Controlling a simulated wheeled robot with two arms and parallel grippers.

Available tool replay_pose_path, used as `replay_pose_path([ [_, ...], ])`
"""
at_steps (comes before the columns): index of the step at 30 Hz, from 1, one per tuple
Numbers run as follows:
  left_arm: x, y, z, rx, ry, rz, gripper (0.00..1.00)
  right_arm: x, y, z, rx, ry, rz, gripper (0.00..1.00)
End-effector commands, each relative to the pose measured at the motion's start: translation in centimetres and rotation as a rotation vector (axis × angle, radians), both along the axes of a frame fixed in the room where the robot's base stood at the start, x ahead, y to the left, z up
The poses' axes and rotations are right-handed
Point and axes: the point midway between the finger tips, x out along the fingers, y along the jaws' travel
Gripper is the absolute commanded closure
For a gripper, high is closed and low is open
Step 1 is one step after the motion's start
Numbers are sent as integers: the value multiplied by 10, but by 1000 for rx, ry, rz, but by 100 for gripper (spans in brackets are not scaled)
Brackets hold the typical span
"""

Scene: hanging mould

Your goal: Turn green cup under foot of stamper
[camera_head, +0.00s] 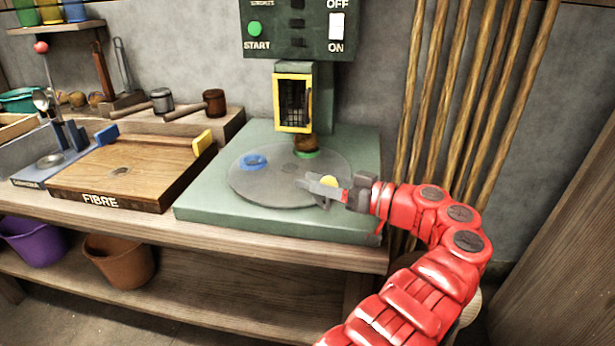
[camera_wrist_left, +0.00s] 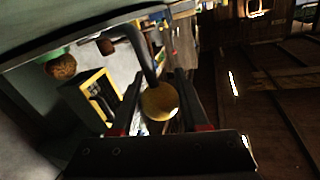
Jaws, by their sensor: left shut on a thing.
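A round grey turntable (camera_head: 262,188) lies on the green machine base. The green cup (camera_head: 307,154) is at its back, right below the stamper's brown foot (camera_head: 305,143); mostly only its green rim shows, and I cannot tell whether the foot touches it. A blue cup (camera_head: 253,161) sits at the turntable's left. My left gripper (camera_head: 328,188) is over the turntable's front right, shut on a yellow round knob (camera_head: 330,181). The knob (camera_wrist_left: 160,101) also shows between the fingers in the left wrist view. My right gripper is not in view.
A yellow-framed cage guard (camera_head: 293,103) hangs above the foot, under a control panel (camera_head: 297,28). The FIBRE box (camera_head: 130,172) stands left of the base. Bamboo poles (camera_head: 450,90) lean on the wall at right. Buckets sit on the lower shelf.

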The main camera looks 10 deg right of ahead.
Motion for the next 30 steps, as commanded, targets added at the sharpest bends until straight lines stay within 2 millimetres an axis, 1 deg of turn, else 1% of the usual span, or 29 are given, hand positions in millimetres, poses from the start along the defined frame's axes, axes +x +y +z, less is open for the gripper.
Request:
replay_pose_path([
  [17, -3, 0, 3, 6, -9, 7, 100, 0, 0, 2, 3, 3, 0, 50],
  [18, -3, 0, 4, 6, -10, 7, 54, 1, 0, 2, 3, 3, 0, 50],
  [20, -3, 0, 4, 6, -10, 6, 43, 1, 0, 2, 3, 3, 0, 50],
  [21, -3, -1, 4, 6, -10, 6, 36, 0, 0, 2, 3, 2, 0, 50],
  [23, -3, -1, 4, 6, -9, 6, 27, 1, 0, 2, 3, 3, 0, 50],
  [30, -3, -1, 4, 6, -9, 5, 27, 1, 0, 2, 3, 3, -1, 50],
])
